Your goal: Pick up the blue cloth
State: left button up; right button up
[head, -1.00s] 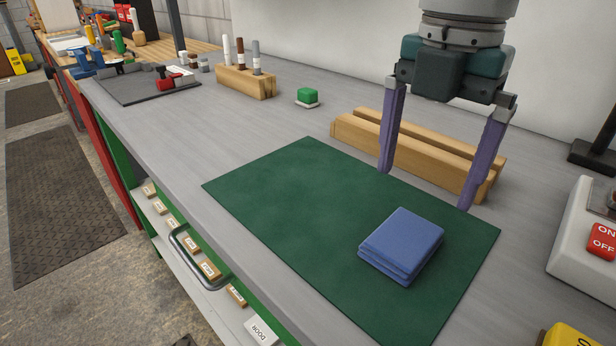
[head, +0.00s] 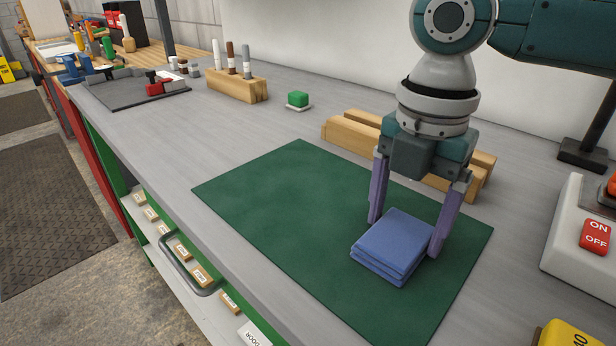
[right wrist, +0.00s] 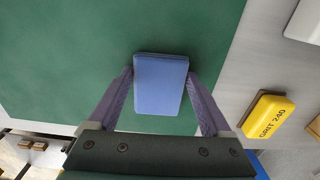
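The blue cloth (head: 394,246) is a folded, layered square lying on the green mat (head: 290,210) near its right end. My right gripper (head: 402,237) is low over the cloth with its purple fingers spread apart, one at the cloth's far left side and one at its right. In the right wrist view, the cloth (right wrist: 161,84) sits between the two open fingers (right wrist: 162,92), with green showing beside each; firm contact cannot be told. My left gripper is not in view.
Wooden bars (head: 350,134) lie just behind the mat. A white ON/OFF switch box (head: 568,240) stands at right, with a yellow grit block (right wrist: 267,115) near the front. The mat's left part is clear.

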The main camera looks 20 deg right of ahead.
aim_at(405, 227)
jog(key=c, duration=0.8)
jog(key=shift+c, duration=0.2)
jog(key=shift+r, duration=0.15)
notch_tip(405, 227, up, 20)
jog(key=p, duration=0.3)
jog(key=shift+p, duration=0.3)
